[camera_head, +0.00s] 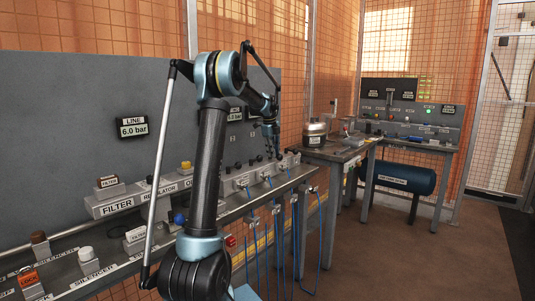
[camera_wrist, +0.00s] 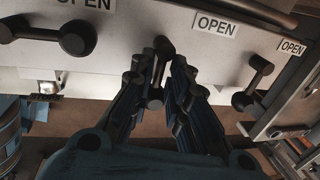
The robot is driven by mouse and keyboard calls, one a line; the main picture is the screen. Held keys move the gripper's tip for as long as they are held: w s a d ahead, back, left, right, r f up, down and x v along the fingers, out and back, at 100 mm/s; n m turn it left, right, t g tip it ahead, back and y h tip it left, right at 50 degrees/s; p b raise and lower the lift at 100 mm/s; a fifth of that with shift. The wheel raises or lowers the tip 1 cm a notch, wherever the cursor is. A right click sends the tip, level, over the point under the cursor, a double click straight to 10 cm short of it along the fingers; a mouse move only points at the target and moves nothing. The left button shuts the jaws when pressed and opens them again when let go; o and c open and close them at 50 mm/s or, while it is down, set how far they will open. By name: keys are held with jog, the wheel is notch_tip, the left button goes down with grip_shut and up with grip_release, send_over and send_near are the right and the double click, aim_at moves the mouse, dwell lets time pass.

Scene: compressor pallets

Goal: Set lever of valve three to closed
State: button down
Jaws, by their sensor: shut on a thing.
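In the wrist view, a black lever (camera_wrist: 155,96) with a round knob sits between the two fingers of my gripper (camera_wrist: 160,62), which is shut on it. The lever points down in the picture from its pivot on a pale panel. An OPEN label (camera_wrist: 215,23) is up and to its right. No valve number is readable, so I cannot tell whether this is valve three. In the head view, my gripper (camera_head: 275,148) is low over the valve row on the bench; the lever there is too small to make out.
In the wrist view, another black lever (camera_wrist: 40,34) lies sideways at the left, and one more (camera_wrist: 252,84) slants at the right, close to my fingers. Blue hoses (camera_head: 296,235) hang below the bench front. A steel pot (camera_head: 314,133) stands on the bench beyond. The floor at right is clear.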

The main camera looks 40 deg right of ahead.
jog(key=shift+w+a, duration=0.15)
jog(key=shift+w, duration=0.35)
jog(key=c, duration=1.7)
grip_release()
jog(key=shift+w, duration=0.1)
jog(key=shift+s, duration=0.25)
notch_tip(320, 180, up, 12)
jog(key=a, duration=0.2)
jog(key=shift+s+a+f, duration=0.15)
jog(key=shift+s, duration=0.05)
jog(key=shift+s, duration=0.1)
